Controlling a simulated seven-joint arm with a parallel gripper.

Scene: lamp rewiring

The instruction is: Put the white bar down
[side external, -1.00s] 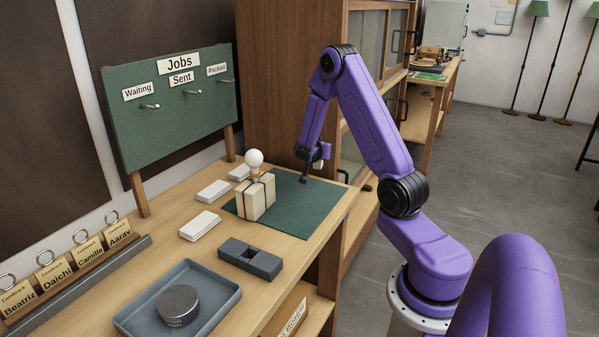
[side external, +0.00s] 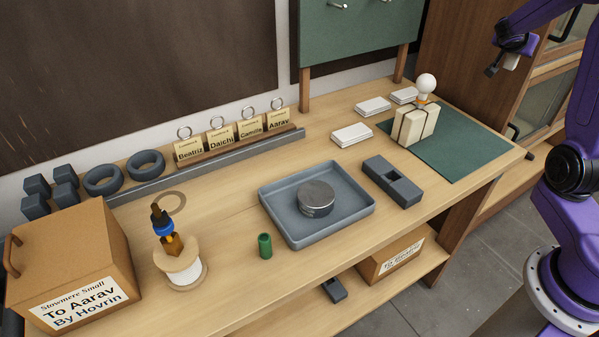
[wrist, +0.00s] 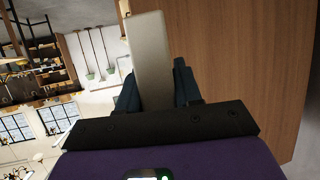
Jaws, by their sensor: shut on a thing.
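My gripper (side external: 493,70) is at the upper right of the side view, raised beyond the back right of the bench and in front of the wooden cabinet. In the wrist view my gripper (wrist: 158,92) is shut on a white bar (wrist: 150,60), which sticks out past the fingers. The bar also shows as a small pale piece (side external: 511,62) at the gripper in the side view. Three similar white blocks lie on the bench: one in front (side external: 352,134), one behind it (side external: 373,106), and one farther right (side external: 404,95).
A strapped pale block bundle (side external: 415,124) with a white bulb stands on the green mat (side external: 465,145). A slotted dark block (side external: 392,182) and a grey tray (side external: 275,208) holding a round tin lie nearer. The mat's right part is clear. A cabinet (side external: 460,50) stands behind.

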